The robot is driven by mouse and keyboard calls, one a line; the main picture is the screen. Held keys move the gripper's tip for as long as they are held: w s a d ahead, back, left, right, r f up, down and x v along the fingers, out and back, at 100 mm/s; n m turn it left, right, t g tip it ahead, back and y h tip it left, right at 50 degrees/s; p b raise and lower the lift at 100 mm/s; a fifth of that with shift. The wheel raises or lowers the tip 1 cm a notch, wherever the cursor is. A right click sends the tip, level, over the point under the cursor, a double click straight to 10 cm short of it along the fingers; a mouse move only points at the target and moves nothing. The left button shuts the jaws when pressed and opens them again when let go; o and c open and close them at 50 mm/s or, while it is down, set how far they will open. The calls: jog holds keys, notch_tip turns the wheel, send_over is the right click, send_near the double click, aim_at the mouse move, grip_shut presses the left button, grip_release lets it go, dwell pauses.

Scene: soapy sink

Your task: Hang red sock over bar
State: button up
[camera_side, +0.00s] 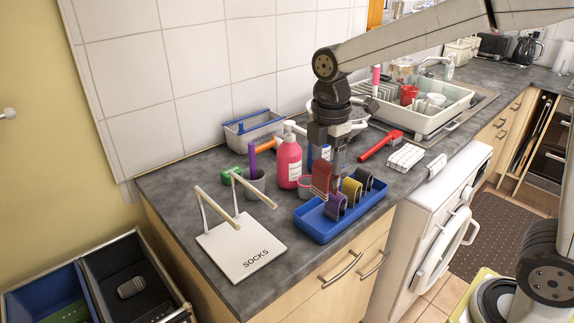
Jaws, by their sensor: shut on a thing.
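A purple sock (336,206), a yellow sock (351,190) and a dark sock (365,177) stand in the tray. The rack is a white board (243,262) marked SOCKS with two pale bars (218,207) on posts, to the left of my gripper. Both bars look bare.
A pink soap bottle (289,163), a grey cup (255,183) with a purple handle and a green item stand between rack and wall. The counter's front edge is close to the tray.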

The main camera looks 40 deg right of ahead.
jog(key=w+a+r, duration=0.3)
jog(key=w+a, duration=0.5)
jog(key=w, duration=0.1)
jog(key=r, duration=0.1)
send_over(214, 202)
jog(key=shift+r+n, duration=0.15)
jog(key=shift+n, duration=0.25)
jog(key=shift+f, duration=0.2)
jog(key=shift+f, duration=5.25)
jog(key=shift+f, duration=0.1)
jog(key=o, duration=1.2)
